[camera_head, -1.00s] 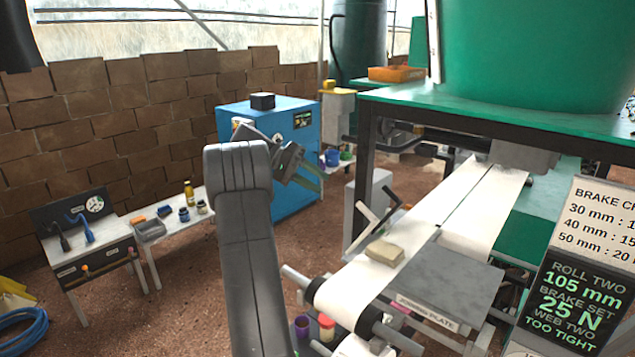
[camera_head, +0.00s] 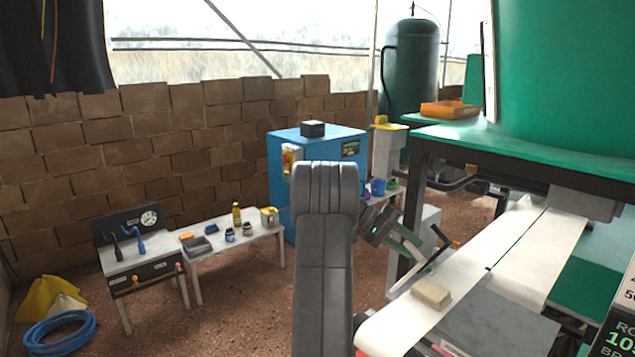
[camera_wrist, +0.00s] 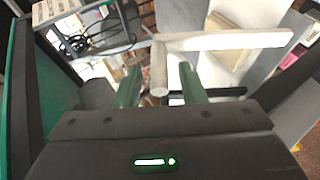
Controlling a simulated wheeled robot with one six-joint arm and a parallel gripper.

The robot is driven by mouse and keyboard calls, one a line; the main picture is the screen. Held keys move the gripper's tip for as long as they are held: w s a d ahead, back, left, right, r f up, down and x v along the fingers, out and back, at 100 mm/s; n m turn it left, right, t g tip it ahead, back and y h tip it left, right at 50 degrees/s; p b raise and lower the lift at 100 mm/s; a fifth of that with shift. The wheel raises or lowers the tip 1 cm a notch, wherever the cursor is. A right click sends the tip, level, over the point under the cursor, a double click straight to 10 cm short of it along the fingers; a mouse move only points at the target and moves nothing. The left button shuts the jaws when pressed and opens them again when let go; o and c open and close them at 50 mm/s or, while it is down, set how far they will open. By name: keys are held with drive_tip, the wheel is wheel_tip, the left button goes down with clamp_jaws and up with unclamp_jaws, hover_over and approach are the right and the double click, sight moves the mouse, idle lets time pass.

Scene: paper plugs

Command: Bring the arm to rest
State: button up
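My arm (camera_head: 325,265) rises from the bottom middle of the head view and bends over at its top. My gripper (camera_head: 411,243) shows right of the arm, in front of the table frame and left of the paper line. In the wrist view its two green fingers (camera_wrist: 160,80) stand apart, so it is open. Pale and dark bars (camera_wrist: 222,41) cross the view around and beyond the fingertips. I see no object clearly held, and cannot tell how far the bars are from the fingers.
A white paper web (camera_head: 470,270) with a tan block (camera_head: 431,294) runs on the right beside a grey plate (camera_head: 500,325). A green-topped table (camera_head: 540,140) stands behind. A blue cabinet (camera_head: 300,160), bench (camera_head: 255,245) and tool stand (camera_head: 150,265) are left.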

drive_tip(key=shift+s+d+f, duration=0.15)
drive_tip(key=shift+d, duration=0.1)
drive_tip(key=shift+a, duration=0.1)
drive_tip(key=b+v, duration=0.2)
drive_tip(key=v, duration=1.2)
drive_tip(key=p+x, duration=0.2)
drive_tip(key=x, duration=1.2)
drive_tip(key=shift+d, duration=0.2)
drive_tip(key=shift+s+d+f+b, duration=0.15)
drive_tip(key=shift+s+d+b, duration=0.05)
drive_tip(key=shift+s+b, duration=0.1)
drive_tip(key=shift+s+d+f+t+y, duration=0.15)
drive_tip(key=shift+s+d+t+y, duration=0.15)
drive_tip(key=shift+s+t+y, duration=0.2)
drive_tip(key=shift+w, duration=0.1)
